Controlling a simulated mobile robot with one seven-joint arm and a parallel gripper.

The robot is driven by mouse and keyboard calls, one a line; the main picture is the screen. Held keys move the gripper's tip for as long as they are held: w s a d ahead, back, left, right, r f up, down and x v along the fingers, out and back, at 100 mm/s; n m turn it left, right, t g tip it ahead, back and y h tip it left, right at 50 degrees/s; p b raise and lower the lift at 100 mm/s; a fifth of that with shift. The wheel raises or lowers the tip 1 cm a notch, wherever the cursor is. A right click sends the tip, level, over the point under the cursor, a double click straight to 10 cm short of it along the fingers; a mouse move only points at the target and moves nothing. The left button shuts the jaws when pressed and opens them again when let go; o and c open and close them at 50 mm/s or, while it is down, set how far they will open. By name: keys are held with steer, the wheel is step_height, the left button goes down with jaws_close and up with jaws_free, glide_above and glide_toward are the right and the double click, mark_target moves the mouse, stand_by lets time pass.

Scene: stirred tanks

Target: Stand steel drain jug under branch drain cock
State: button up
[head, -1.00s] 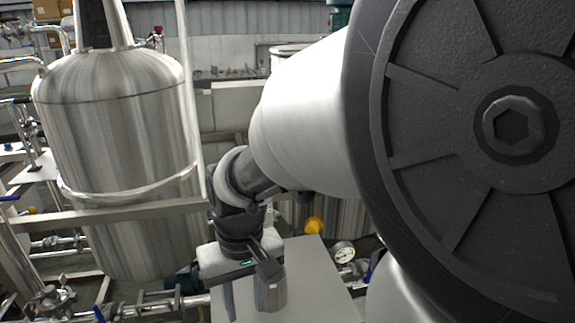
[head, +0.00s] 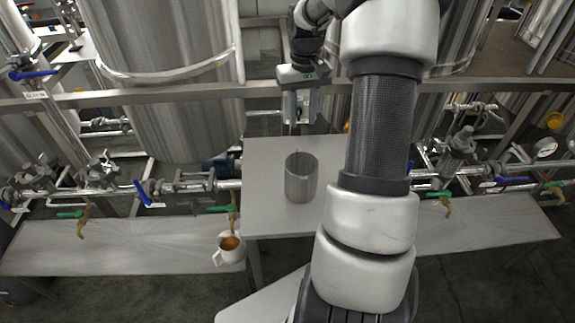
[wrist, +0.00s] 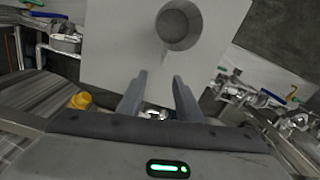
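The steel drain jug (head: 301,180) stands upright on a grey table (head: 270,218) in the middle of the head view. In the wrist view, the jug (wrist: 180,26) shows its round mouth beyond my fingertips. My gripper (head: 300,118) is behind and above the jug in the head view, apart from it. The wrist view shows my gripper (wrist: 161,84) open, with nothing between its fingers. Drain cocks with green handles show at left (head: 72,214), centre (head: 222,209) and right (head: 440,195). I cannot tell which is the branch drain cock.
A cream mug (head: 229,247) with brown liquid sits under the centre cock, on the edge of a low bench (head: 120,252). Another bench (head: 480,228) is at right. Pipes with blue-handled valves (head: 142,194) run behind. A steel tank (head: 165,90) rises behind at left.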

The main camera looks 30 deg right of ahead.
mark_target(298, 161)
steer(key=shift+a+f, duration=0.2)
steer(key=shift+f, duration=4.1)
steer(key=shift+a+f, duration=0.2)
steer(key=shift+f, duration=4.1)
jaws_close()
